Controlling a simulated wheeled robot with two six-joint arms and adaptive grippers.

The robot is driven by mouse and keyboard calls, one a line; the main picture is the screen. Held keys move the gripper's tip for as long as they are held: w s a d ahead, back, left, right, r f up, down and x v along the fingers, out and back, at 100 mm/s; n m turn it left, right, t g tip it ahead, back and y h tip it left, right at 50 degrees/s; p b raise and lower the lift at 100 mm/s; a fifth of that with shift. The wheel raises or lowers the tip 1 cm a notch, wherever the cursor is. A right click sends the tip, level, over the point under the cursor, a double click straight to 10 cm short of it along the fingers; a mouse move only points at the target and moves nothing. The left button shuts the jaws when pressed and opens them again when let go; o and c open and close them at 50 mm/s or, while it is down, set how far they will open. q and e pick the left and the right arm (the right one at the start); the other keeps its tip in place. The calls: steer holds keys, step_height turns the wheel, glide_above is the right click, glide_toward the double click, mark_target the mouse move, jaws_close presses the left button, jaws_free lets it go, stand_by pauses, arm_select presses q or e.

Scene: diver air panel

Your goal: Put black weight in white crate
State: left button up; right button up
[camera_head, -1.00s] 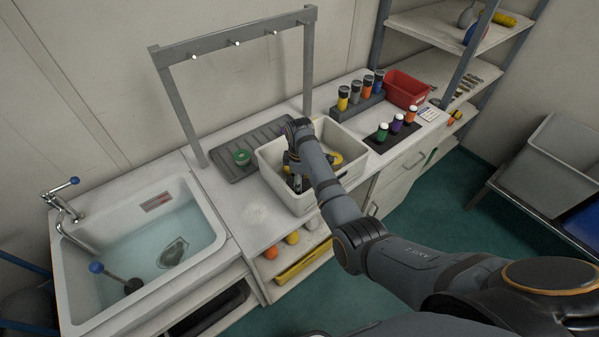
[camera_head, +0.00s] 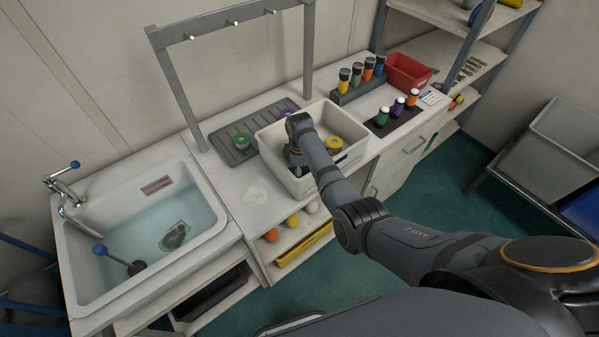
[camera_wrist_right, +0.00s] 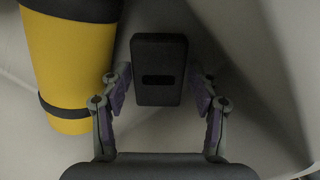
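The white crate (camera_head: 311,188) stands on the counter in the head view. My right arm reaches in from the right, and its gripper (camera_head: 295,157) is down inside the left part of the crate, partly hidden by my wrist. In the right wrist view the black weight (camera_wrist_right: 159,75), a dark block with a slot, lies between the two fingers of my right gripper (camera_wrist_right: 161,82). Narrow gaps show between the weight and both fingers, which look open around it. A yellow cylinder (camera_wrist_right: 68,60) with black bands is to its left. My left gripper is not in view.
A sink (camera_head: 135,295) with water is at the left. Several coloured bottles and a red bin (camera_head: 408,75) stand to the right.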

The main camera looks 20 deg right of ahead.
step_height(320, 180, up, 12)
steer(key=b, duration=0.1)
stand_by(0.5)
steer(key=shift+r, duration=0.1)
